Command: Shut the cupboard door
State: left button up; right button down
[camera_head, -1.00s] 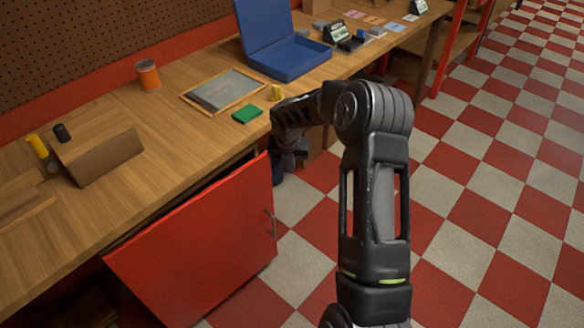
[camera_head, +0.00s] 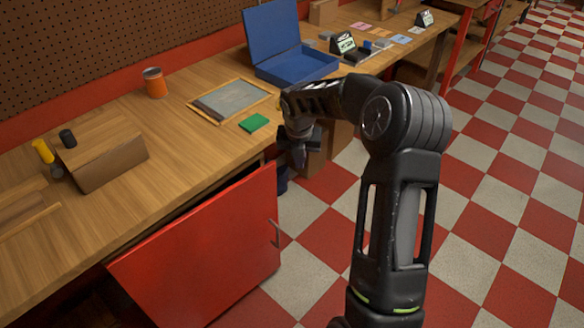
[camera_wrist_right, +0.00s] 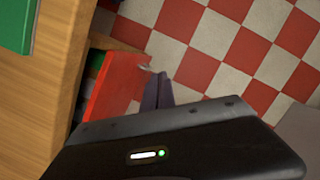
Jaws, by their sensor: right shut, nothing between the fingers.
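The red cupboard door (camera_head: 205,250) stands open, swung out from under the wooden workbench. Its bar handle (camera_head: 277,233) is near the free edge. My right gripper (camera_head: 299,156) is just beyond the top of that free edge, beside the bench front, pointing down. In the right wrist view its fingers (camera_wrist_right: 158,92) are shut and empty. The red door (camera_wrist_right: 116,85) shows there just left of the fingers, with its handle (camera_wrist_right: 146,68) close to the tips. I cannot tell whether they touch. My left gripper is not in view.
The workbench (camera_head: 175,180) carries a green block (camera_head: 254,123), a framed board (camera_head: 230,100), an orange can (camera_head: 154,82) and an open blue case (camera_head: 295,65). The checkered floor (camera_head: 500,200) to the right is clear.

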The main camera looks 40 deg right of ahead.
jog(key=s+d+f+m+t+h+b, duration=0.1)
jog(key=s+d+f+m+b, duration=0.3)
jog(key=f+b, duration=0.45)
jog(key=s+d+f+m+t+h+b, duration=0.1)
jog(key=s+d+f+m+t+b, duration=0.15)
jog(key=d+f+b, duration=0.6)
jog(key=s+d+f+m+t+h+b, duration=0.1)
jog(key=s+d+f+m+h+b, duration=0.2)
jog(key=f+b, duration=0.55)
pick_arm(q)
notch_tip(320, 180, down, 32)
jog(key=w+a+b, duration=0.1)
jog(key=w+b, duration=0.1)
jog(key=b, duration=0.3)
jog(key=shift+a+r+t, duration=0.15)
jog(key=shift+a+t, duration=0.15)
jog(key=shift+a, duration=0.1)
pick_arm(e)
jog(key=w+a+r+m+t+y, duration=0.1)
jog(key=a+r+m+t+y, duration=0.3)
jog(key=a+m, duration=0.4)
jog(key=w+a+r+m+t+y, duration=0.1)
jog(key=a+r+m+t+y, duration=0.3)
jog(key=a+r+m+t, duration=0.3)
jog(key=a+m, duration=0.1)
jog(key=a, duration=0.1)
jog(key=shift+w+a+r+y, duration=0.3)
jog(key=shift+a, duration=0.05)
